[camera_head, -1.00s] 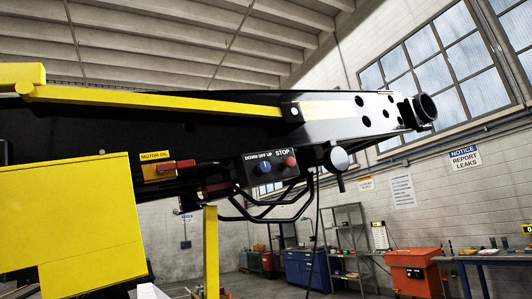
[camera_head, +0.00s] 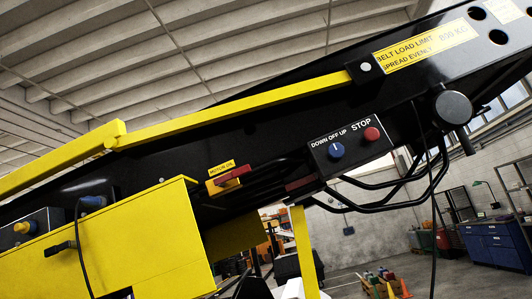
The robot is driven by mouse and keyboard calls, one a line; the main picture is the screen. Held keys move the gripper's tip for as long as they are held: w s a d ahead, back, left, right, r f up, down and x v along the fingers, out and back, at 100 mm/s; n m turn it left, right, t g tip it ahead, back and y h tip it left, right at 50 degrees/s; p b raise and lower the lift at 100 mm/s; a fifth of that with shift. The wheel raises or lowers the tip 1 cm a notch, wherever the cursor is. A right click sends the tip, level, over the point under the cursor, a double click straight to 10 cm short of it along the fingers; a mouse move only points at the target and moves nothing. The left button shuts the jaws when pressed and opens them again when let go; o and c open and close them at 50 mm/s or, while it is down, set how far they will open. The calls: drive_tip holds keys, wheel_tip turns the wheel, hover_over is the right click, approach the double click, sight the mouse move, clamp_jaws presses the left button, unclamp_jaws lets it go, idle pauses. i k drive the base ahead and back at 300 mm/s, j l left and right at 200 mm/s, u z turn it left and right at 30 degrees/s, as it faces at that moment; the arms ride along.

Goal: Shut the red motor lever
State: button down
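The red motor lever (camera_head: 232,174) sits on a small yellow plate (camera_head: 221,186) under a yellow "MOTOR OIL" label (camera_head: 222,167). It is mounted on the black side of the belt loader's boom, left of the picture's middle. The lever points to the right and slightly up, roughly along the boom.
A control box (camera_head: 350,146) with a blue knob and a red stop button is right of the lever. A yellow housing (camera_head: 110,245) fills the lower left. A yellow post (camera_head: 307,250) stands below the box.

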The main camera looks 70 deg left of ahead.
sight(221, 182)
drive_tip(key=i+j+u, duration=0.1)
drive_tip(key=i+u, duration=0.55)
drive_tip(key=u, duration=0.15)
drive_tip(key=i+l+u, duration=0.1)
drive_tip(key=i+u, duration=0.3)
drive_tip(key=i+j+u, duration=0.1)
drive_tip(key=i+u, duration=0.55)
